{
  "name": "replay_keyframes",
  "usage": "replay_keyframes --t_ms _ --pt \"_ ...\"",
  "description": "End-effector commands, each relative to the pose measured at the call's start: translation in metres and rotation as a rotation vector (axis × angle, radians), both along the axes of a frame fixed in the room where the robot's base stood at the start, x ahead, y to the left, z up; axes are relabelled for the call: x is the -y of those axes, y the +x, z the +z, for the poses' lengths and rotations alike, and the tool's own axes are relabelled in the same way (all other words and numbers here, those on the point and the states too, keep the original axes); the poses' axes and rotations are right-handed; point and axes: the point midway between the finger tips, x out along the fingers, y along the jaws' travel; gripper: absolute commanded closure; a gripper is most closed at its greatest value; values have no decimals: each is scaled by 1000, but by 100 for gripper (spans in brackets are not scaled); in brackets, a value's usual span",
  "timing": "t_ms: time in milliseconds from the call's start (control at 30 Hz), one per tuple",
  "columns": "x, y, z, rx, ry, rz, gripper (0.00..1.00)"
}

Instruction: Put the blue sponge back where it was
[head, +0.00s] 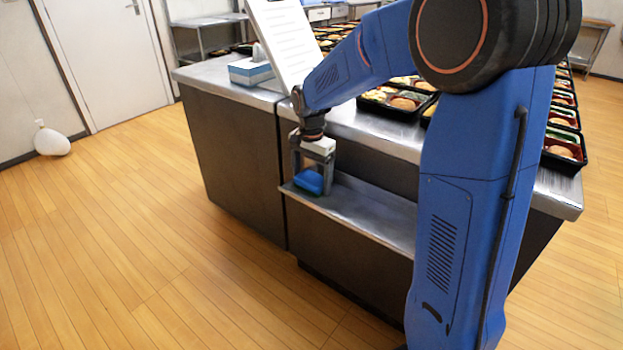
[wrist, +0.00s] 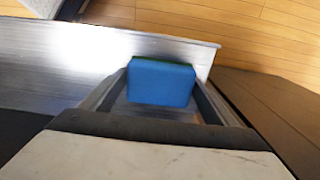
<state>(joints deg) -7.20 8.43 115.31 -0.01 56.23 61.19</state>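The blue sponge (head: 309,182) is at the left end of the low metal shelf (head: 365,212) on the counter's side. In the head view I cannot tell whether it rests on the shelf or hangs just above it. My gripper (head: 311,176) points down, with one finger on each side of the sponge. In the wrist view the sponge (wrist: 161,82) fills the space between the fingertips, and both fingers appear to touch its sides. A thin dark green edge shows along the sponge's top there.
The counter top above the shelf holds a blue-and-white box (head: 250,71), a white panel (head: 285,40) and several bento trays (head: 397,99). The shelf to the right of the sponge is bare. A white rounded object (head: 52,142) stands on the open wooden floor.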

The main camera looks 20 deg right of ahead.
Motion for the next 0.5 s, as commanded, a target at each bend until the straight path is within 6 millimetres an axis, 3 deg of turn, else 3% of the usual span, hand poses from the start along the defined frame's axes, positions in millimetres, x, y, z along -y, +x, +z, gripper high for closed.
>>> replay_keyframes --t_ms 333,500 --pt "0 0 1 0 0 0 8" --pt "0 0 14 3 1 0 8"
